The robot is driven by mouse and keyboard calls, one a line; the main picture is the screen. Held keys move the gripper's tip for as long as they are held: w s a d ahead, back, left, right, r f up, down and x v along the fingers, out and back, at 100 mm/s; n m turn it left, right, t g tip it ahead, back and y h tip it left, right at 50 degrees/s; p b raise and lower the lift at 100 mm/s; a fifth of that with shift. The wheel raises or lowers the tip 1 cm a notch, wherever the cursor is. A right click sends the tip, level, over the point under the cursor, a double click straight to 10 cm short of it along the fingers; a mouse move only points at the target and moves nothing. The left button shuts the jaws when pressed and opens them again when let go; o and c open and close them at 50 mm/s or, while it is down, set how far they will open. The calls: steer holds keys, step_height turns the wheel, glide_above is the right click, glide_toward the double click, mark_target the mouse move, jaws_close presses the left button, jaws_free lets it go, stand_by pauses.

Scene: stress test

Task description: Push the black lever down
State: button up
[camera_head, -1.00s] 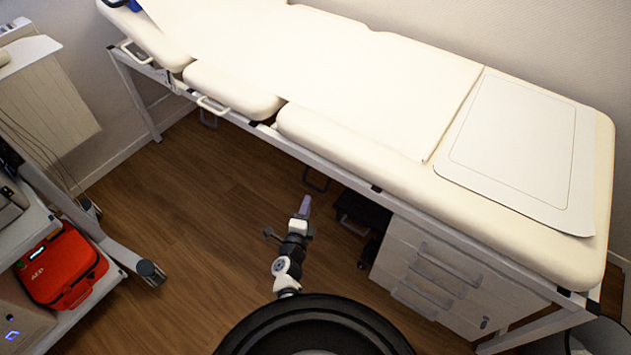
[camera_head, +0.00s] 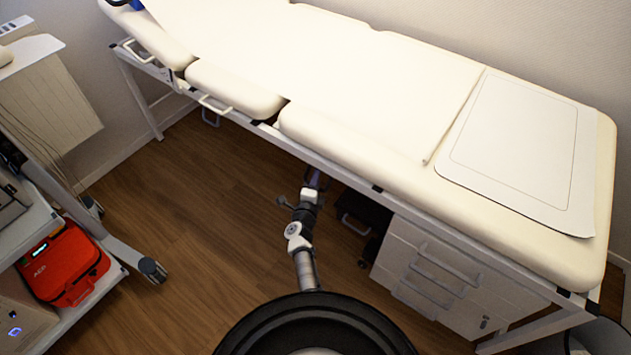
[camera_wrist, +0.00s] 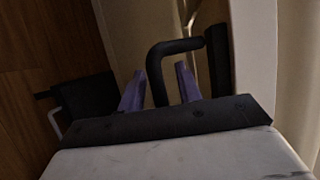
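The black lever (camera_wrist: 176,47) is a bent bar in the wrist view. It comes off a dark mount at the bed frame, runs left and bends down between my fingers. My gripper (camera_wrist: 157,69) is open, with one purple finger on either side of the lever's hanging part. I cannot tell whether a finger touches it. In the head view my gripper (camera_head: 315,179) is just under the near edge of the bed frame. The lever is mostly hidden there behind my gripper and the frame.
The cream examination bed (camera_head: 340,85) stands above and beyond my gripper. A drawer cabinet (camera_head: 440,275) and a dark object (camera_head: 362,212) are under it to the right. A cart with a red AED case (camera_head: 68,265) stands left. The wooden floor (camera_head: 200,215) between is clear.

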jaws_close()
steer(key=b, duration=0.2)
steer(key=t+b, duration=0.1)
steer(key=b, duration=0.2)
steer(key=shift+w+d+f+n, duration=0.15)
steer(key=shift+w+n, duration=0.1)
steer(key=shift+n, duration=0.05)
jaws_free()
stand_by(0.3)
